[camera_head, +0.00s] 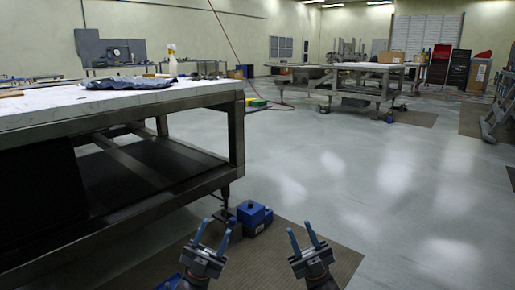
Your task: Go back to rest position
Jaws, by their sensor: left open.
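My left gripper (211,237) is at the lower middle of the head view, with its two blue fingers spread apart and nothing between them. My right gripper (302,236) is a little to its right, also with its blue fingers apart and empty. Both point forward over the floor and touch nothing that I can see. No turret plate can be made out clearly in this view.
A metal workbench (239,138) fills the left, with a dark crumpled item (130,82) and a bottle (172,62) on top. A blue box (254,214) stands by its leg near my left gripper. Another bench (365,67) stands farther back. The floor (400,170) ahead right is clear.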

